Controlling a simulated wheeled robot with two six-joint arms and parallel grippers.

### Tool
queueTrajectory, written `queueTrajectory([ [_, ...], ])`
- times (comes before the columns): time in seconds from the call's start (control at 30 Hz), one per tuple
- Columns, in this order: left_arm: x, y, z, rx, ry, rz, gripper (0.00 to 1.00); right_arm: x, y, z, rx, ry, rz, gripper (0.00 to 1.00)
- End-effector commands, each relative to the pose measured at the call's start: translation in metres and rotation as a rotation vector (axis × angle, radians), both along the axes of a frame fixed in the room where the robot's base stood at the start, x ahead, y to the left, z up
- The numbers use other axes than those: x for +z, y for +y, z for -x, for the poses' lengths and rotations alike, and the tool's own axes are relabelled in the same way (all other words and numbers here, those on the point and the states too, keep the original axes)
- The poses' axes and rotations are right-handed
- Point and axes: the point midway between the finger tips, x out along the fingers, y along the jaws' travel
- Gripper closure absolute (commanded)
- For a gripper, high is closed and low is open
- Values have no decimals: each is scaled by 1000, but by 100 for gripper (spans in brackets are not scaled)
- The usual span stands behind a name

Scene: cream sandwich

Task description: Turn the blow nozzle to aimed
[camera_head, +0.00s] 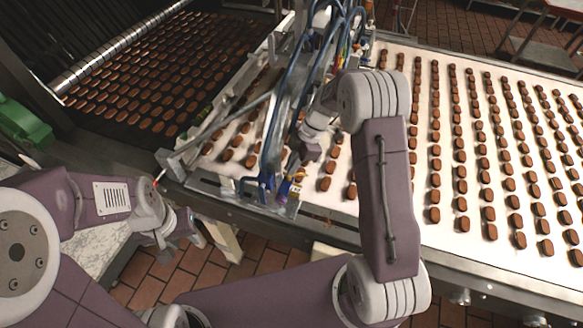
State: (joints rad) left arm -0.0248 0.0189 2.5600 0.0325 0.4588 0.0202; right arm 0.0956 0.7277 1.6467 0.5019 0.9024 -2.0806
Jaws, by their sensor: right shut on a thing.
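My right gripper (297,158) reaches over the near end of the machine frame above the belt. It is shut on a small part there, which looks like the blow nozzle; my wrist and the hoses hide most of it, and I cannot tell which way it points. A small yellow and purple fitting (289,186) shows just below that gripper. My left gripper (177,236) hangs at the left, in front of the machine's near edge and apart from the nozzle. Its fingers are too small and dark to tell whether they are open.
A white belt (400,150) carries rows of brown biscuits to the right. A dark belt (160,75) with more biscuits lies at the back left. Blue hoses (275,130) and metal bars crowd the frame. A green machine part (22,128) stands at the far left.

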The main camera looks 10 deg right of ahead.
Motion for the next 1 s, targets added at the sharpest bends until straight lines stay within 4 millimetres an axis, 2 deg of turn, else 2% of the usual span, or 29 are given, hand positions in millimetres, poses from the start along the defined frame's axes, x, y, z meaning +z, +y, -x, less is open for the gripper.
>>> queueTrajectory([
  [0.03, -12, 0, 0, 0, 0, 0, 64, -6, -1, 0, -31, -4, 2, 100],
  [0.2, -35, 0, 0, 0, 0, 0, 64, -8, -1, 1, -174, -5, 2, 100],
  [0.5, -71, 0, 0, 0, 0, 0, 64, -6, 0, 5, -458, -4, 1, 100],
  [0.73, -87, 0, 0, 0, 0, 0, 64, -4, 1, 7, -664, -3, 1, 100],
  [1.0, -93, 0, 0, 0, 0, 0, 64, -2, 2, 9, -853, -2, 2, 100],
])
